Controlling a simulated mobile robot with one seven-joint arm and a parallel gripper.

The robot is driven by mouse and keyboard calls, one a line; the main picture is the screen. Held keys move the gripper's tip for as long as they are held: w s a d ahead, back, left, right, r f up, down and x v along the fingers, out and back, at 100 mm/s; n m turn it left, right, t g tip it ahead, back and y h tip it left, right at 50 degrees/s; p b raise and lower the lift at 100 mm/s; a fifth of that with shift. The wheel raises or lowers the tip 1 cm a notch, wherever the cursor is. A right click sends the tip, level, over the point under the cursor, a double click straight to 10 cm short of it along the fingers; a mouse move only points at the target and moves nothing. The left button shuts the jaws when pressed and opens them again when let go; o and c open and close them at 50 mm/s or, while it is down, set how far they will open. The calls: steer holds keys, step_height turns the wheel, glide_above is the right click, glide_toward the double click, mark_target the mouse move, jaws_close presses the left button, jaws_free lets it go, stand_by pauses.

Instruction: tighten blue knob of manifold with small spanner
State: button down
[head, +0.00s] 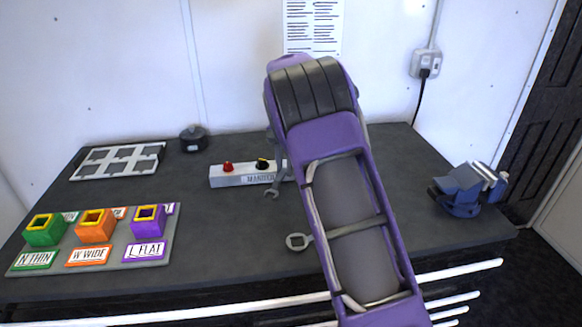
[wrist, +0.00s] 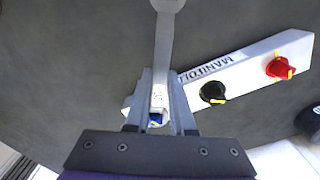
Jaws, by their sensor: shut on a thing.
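The manifold (head: 240,178) is a pale block on the bench with a red knob (head: 228,167) and a black knob (head: 262,163). My arm hides its right end in the head view. In the wrist view the blue knob (wrist: 155,119) shows only in part, between my fingers beside the manifold's (wrist: 245,68) black knob (wrist: 213,93). My gripper (wrist: 160,77) is shut on a grey spanner (wrist: 164,45), which sticks out past the fingertips. I cannot tell whether the spanner touches the blue knob.
A larger spanner (head: 298,242) lies on the bench, partly behind my arm. A board of coloured blocks (head: 95,254) is at the left, with a grey tray (head: 118,161) and a black pot (head: 193,139) behind. A blue vise (head: 462,190) stands at the right. Bench between is clear.

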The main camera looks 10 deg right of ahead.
steer(key=shift+w+a+m, duration=0.55)
steer(key=shift+a+m, duration=0.1)
steer(key=shift+m, duration=0.45)
steer(key=shift+w+a+m, duration=0.3)
steer(key=shift+w+m, duration=0.1)
steer(key=shift+m, duration=0.35)
steer(key=shift+w+a+m, duration=0.3)
steer(key=shift+w+m, duration=0.05)
steer(key=shift+m, duration=0.4)
steer(key=shift+s+d+r, duration=0.1)
steer(key=shift+s+d+n, duration=0.25)
steer(key=shift+s+n, duration=0.1)
steer(key=shift+n, duration=0.45)
steer(key=shift+s+r, duration=0.1)
steer(key=shift+r, duration=2.75)
